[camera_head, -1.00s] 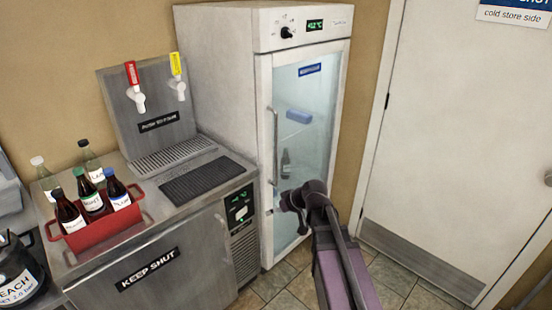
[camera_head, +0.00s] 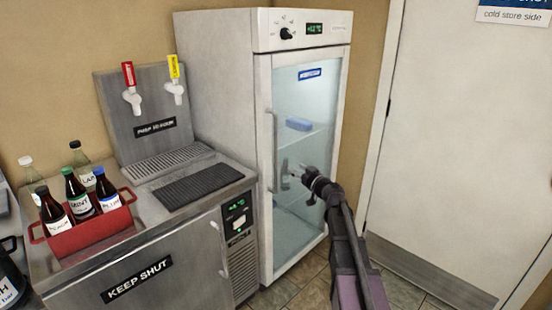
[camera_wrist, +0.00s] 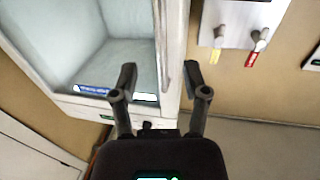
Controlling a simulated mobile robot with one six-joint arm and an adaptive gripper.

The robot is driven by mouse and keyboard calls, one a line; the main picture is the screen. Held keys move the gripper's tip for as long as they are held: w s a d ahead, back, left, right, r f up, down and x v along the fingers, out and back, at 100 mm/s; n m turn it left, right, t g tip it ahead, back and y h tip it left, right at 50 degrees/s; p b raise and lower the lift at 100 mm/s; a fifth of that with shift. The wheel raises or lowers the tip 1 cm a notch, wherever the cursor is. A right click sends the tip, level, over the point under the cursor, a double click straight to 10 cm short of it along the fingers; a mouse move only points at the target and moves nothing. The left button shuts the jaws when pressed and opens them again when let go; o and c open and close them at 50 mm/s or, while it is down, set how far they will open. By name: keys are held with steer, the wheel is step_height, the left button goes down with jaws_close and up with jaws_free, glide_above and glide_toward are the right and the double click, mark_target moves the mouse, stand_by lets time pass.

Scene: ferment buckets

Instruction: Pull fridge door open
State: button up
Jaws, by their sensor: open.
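The white upright fridge (camera_head: 215,110) has a glass door (camera_head: 305,110) that looks shut. Its long vertical grey handle (camera_head: 274,140) is on the left edge of the door. My gripper (camera_head: 291,174) is in front of the door, just right of the handle's lower part in the head view. In the wrist view my gripper (camera_wrist: 160,73) is open, with its two fingers apart and nothing held. The white door frame (camera_wrist: 172,45) shows beyond the gap between the fingers.
A steel counter (camera_head: 150,235) with a tap panel (camera_head: 145,110) stands left of the fridge. A red crate (camera_head: 95,230) of bottles sits on it. A white door (camera_head: 440,140) is on the right wall. Tiled floor (camera_head: 310,280) is open before the fridge.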

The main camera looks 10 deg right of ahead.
steer(key=shift+w, duration=0.1)
steer(key=x, duration=1.3)
steer(key=shift+w+a, duration=0.25)
steer(key=shift+w, duration=0.05)
jaws_close()
steer(key=shift+d, duration=0.1)
